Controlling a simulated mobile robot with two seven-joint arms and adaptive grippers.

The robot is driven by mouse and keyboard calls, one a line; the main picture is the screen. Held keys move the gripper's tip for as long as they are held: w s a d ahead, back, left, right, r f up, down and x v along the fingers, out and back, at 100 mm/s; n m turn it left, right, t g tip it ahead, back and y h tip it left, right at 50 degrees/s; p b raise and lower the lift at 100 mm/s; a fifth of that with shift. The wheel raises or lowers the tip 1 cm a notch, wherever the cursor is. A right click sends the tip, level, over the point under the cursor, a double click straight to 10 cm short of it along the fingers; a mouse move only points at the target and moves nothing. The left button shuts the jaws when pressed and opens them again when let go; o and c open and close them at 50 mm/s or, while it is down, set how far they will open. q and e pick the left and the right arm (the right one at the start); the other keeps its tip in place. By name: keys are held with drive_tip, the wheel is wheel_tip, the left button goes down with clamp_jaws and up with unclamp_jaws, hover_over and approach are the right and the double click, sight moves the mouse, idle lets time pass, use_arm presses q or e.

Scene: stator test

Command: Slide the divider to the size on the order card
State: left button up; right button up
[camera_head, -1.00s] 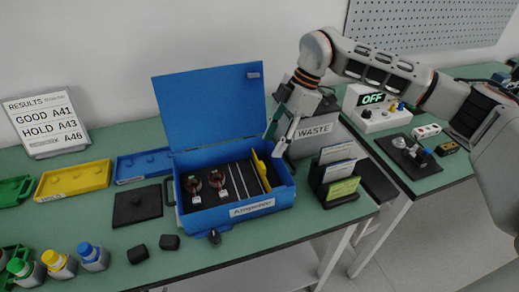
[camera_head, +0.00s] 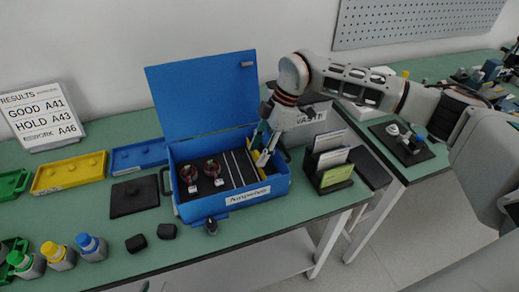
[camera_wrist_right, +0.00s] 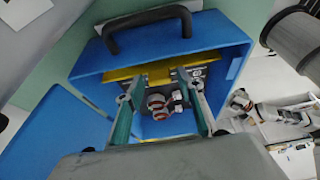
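The blue box (camera_head: 230,206) stands open on the green bench, lid up behind it. Two round dark-red parts (camera_head: 212,167) with white tags lie in its left part, beside white lines on the dark floor. A yellow divider stands at the right end, partly hidden in the head view; it shows as a yellow strip in the right wrist view (camera_wrist_right: 120,74). My right gripper (camera_head: 265,148) is tilted down into the box's right end. Its teal fingers (camera_wrist_right: 161,82) are apart, with their tips near the divider; contact is unclear. My left gripper is not in view.
A black holder (camera_head: 337,187) with several cards stands just right of the box; their writing is unreadable. A black pad (camera_head: 134,197), yellow tray (camera_head: 70,174) and blue tray (camera_head: 140,155) lie to the left. The box's front latch (camera_head: 211,227) sticks out toward the bench edge.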

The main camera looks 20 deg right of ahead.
clamp_jaws()
drive_tip(key=a, duration=0.8)
drive_tip(key=shift+s+a, duration=0.1)
drive_tip(key=shift+a, duration=0.15)
drive_tip(key=shift+o, duration=1.8)
unclamp_jaws()
drive_tip(key=shift+d+r, duration=0.1)
drive_tip(key=v, duration=1.2)
drive_tip(key=shift+s, duration=0.15)
